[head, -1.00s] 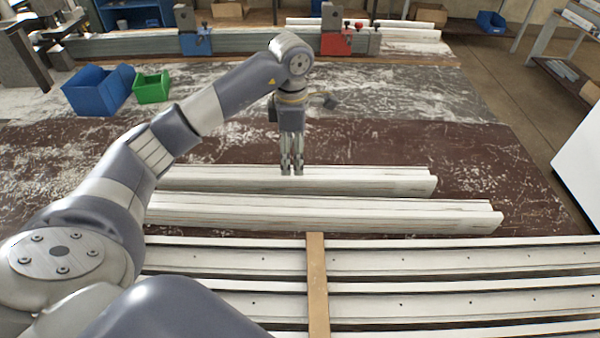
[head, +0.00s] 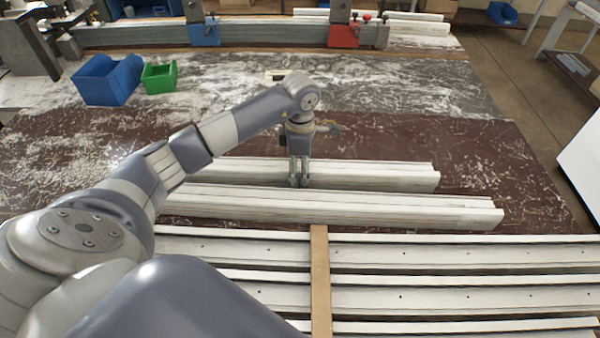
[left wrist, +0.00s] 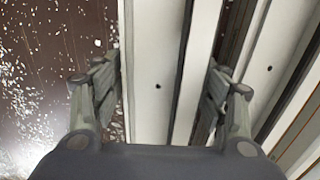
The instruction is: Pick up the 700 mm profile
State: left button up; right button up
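Two whitish profiles lie side by side on the brown bench. The rear profile (head: 385,177) ends a little further left than the front profile (head: 400,208); no length marking is readable, so I cannot tell which is 700 mm. My left gripper (head: 299,184) points down at the rear profile, its fingertips low at it. In the left wrist view, the open left gripper (left wrist: 166,80) has one finger on each side of this profile (left wrist: 155,60), very near its edges; firm contact is not visible. The left ends are hidden behind my arm. My right gripper is not in view.
In front lie several long white profiles (head: 450,254) with a wooden strip (head: 320,280) across them. A blue bin (head: 107,80) and a green bin (head: 159,77) stand at the back left. Blue (head: 205,35) and red (head: 343,36) clamps sit on the rear rail. Bench right of the profiles is clear.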

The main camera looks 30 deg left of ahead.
pick_arm(q)
jog(key=c, duration=1.3)
jog(key=shift+w+r, duration=0.1)
jog(key=shift+c, duration=0.2)
